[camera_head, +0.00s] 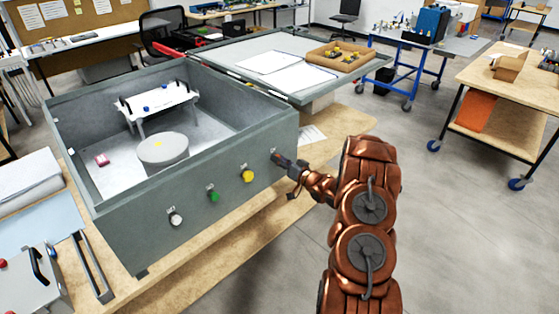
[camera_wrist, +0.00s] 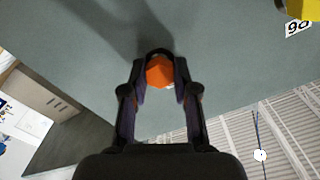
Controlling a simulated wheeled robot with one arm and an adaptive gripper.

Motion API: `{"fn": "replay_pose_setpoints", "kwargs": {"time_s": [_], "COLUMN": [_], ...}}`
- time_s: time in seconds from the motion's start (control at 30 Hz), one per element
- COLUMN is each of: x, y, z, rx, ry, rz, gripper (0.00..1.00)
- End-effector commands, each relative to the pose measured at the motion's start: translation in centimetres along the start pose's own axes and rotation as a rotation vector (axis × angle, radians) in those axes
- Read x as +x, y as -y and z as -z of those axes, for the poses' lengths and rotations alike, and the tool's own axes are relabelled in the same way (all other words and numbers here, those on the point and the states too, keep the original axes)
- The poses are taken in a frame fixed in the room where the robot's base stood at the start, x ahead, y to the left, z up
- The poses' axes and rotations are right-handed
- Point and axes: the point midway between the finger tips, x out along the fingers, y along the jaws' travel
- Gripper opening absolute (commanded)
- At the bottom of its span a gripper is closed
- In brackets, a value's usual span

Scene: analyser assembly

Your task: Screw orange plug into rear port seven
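In the wrist view, the orange plug (camera_wrist: 160,72) sits between the two dark fingers of my gripper (camera_wrist: 160,66), which close on it from both sides. The plug faces the grey wall of the analyser housing. In the head view, my gripper (camera_head: 279,158) is at the right end of the housing's (camera_head: 130,235) near wall, to the right of the yellow plug (camera_head: 248,176). The orange plug cannot be made out there. The port behind it is hidden, so I cannot tell how far the plug is in.
A green plug (camera_head: 214,196) and a white plug (camera_head: 175,218) sit further left along the same wall. A white stand (camera_head: 160,97) and a round grey block (camera_head: 163,149) are inside the open housing.

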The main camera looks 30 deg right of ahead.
Motion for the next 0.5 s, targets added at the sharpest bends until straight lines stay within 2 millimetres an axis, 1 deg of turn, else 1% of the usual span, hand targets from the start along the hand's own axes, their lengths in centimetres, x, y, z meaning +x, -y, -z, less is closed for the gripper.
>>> {"fn": "replay_pose_setpoints", "kwargs": {"time_s": [0.03, 0.13, 0.37, 0.5], "x": [0.01, 0.0, -0.03, -0.02], "y": [0.02, 0.01, -0.01, -0.19], "z": [0.0, -0.05, -0.12, -0.38], "rx": [0.0, 0.0, 0.0, -0.038], "ry": [0.0, 0.001, 0.002, 0.002], "rz": [0.0, 0.0, -0.001, 0.0], "gripper": [0.35, 0.45, 0.45, 0.45]}}
